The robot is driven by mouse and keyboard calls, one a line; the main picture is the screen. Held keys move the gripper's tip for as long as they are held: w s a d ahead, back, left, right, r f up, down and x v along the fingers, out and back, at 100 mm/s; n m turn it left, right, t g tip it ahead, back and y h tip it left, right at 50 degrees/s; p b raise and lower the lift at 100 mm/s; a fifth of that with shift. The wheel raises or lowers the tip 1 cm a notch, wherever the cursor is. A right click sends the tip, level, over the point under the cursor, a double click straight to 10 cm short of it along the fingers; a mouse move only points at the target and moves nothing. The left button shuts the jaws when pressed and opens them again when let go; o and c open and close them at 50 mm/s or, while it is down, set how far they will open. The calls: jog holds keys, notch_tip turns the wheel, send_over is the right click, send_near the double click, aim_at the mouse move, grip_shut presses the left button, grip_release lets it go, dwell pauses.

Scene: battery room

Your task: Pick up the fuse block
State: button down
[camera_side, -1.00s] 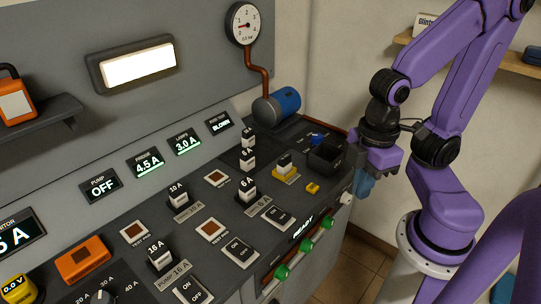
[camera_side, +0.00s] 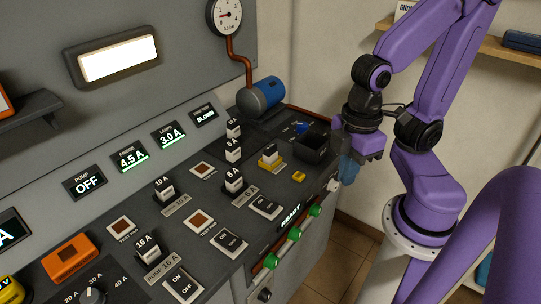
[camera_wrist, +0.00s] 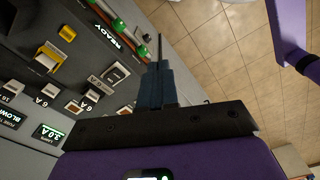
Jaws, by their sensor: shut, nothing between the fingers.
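Several white-and-black fuse blocks stand upright on the dark panel in the side view: one by the 16 A label (camera_side: 148,247), one by the 10 A label (camera_side: 164,188), one by a 6 A label (camera_side: 234,183), and a short row behind (camera_side: 233,142). Another block sits on a yellow base (camera_side: 269,156); it also shows in the wrist view (camera_wrist: 49,57). I cannot tell which one the task means. My gripper (camera_side: 348,172) is shut and empty, pointing down beyond the panel's right edge, apart from all the blocks. Its blue fingers (camera_wrist: 157,68) are together in the wrist view.
An open black bin (camera_side: 312,148) stands at the panel's right end, close to my gripper. A blue cylinder (camera_side: 262,96) lies behind it. Green knobs (camera_side: 294,234) stick out along the front edge. Tiled floor (camera_side: 335,240) lies below the gripper side.

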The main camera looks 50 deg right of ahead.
jog(key=c, duration=0.7)
grip_release()
